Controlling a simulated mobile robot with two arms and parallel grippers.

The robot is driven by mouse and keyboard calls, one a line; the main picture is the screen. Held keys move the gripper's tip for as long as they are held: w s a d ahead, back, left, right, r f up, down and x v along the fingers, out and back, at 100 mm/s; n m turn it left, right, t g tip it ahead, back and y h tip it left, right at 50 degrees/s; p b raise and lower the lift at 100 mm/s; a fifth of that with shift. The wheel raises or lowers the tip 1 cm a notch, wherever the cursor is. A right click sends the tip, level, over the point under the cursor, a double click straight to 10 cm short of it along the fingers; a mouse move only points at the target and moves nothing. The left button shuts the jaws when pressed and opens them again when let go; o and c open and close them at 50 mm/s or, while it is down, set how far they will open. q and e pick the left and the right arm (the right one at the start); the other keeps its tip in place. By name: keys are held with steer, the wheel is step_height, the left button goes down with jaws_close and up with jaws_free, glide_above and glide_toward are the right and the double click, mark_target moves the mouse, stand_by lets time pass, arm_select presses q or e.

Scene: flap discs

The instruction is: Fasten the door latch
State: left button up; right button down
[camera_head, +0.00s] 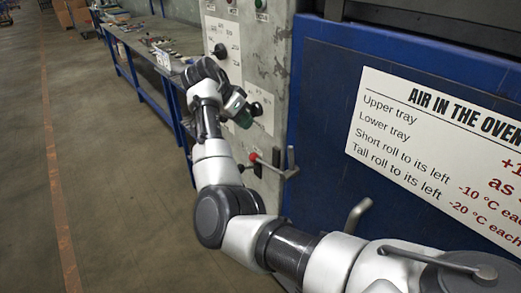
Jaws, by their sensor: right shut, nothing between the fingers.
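The blue oven door (325,110) fills the right side and looks closed against the grey control cabinet. A metal lever with a red tip (270,163) sits low at the seam between cabinet and door; it looks like the latch, but whether it is engaged I cannot tell. A bent grey handle (358,214) stands out lower on the door. My right gripper (243,115) is shut and empty in front of the cabinet panel, above and left of the red-tipped lever and apart from it. My left gripper is not in view.
The control panel (225,62) has dark knobs and a green button. A blue-framed workbench (128,62) with small items runs back along the wall. A white sign (450,140) is on the door. The floor (100,190) at left is clear.

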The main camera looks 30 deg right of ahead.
steer(key=p, duration=0.4)
glide_above(260, 162)
steer(key=f, duration=0.7)
steer(key=shift+w+f, duration=0.1)
steer(key=shift+w, duration=0.3)
steer(key=f, duration=0.2)
steer(key=f+p, duration=0.1)
steer(key=shift+s+f, duration=0.35)
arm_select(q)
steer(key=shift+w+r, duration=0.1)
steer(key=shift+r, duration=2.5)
arm_select(e)
steer(key=shift+a+f, duration=0.1)
steer(key=shift+f, duration=0.5)
